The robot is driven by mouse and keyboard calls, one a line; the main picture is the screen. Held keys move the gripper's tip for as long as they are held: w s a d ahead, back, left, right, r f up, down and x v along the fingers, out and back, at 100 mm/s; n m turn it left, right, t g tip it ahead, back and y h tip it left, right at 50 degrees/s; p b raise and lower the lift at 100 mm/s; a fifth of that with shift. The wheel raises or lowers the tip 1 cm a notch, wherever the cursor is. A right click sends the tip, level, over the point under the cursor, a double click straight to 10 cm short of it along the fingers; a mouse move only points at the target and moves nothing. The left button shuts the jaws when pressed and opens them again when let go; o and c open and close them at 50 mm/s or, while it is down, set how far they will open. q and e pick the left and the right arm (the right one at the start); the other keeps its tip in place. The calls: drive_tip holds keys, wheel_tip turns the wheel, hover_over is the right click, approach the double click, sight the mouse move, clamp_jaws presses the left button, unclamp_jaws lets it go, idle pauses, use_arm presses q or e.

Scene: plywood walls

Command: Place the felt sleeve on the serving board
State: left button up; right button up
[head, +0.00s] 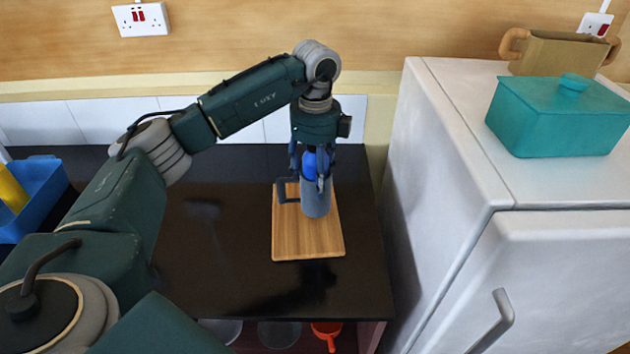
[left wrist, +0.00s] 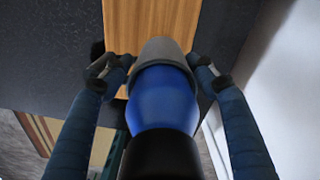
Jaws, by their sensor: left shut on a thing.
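The felt sleeve (head: 316,204) is a grey cylinder, and a blue bottle-like thing (head: 310,165) shows at its top. My left gripper (head: 310,177) points down and is shut on the sleeve, with one finger on each side. The sleeve stands upright over the back half of the serving board (head: 305,240), a wooden rectangle on the dark counter. I cannot tell whether its bottom touches the board. In the left wrist view the sleeve (left wrist: 162,48) is at the far end of the blue body (left wrist: 162,98), and the board (left wrist: 150,18) shows beyond it. My right gripper is not in view.
The dark counter (head: 215,260) is clear left of the board. A blue bin (head: 38,190) with something yellow stands at the far left. A white fridge (head: 455,150) rises close at the right, with a teal lidded box (head: 560,118) on top.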

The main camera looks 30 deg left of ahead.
use_arm(q)
drive_tip(key=shift+f, duration=1.15)
drive_tip(key=o, duration=1.2)
drive_tip(key=shift+f, duration=0.1)
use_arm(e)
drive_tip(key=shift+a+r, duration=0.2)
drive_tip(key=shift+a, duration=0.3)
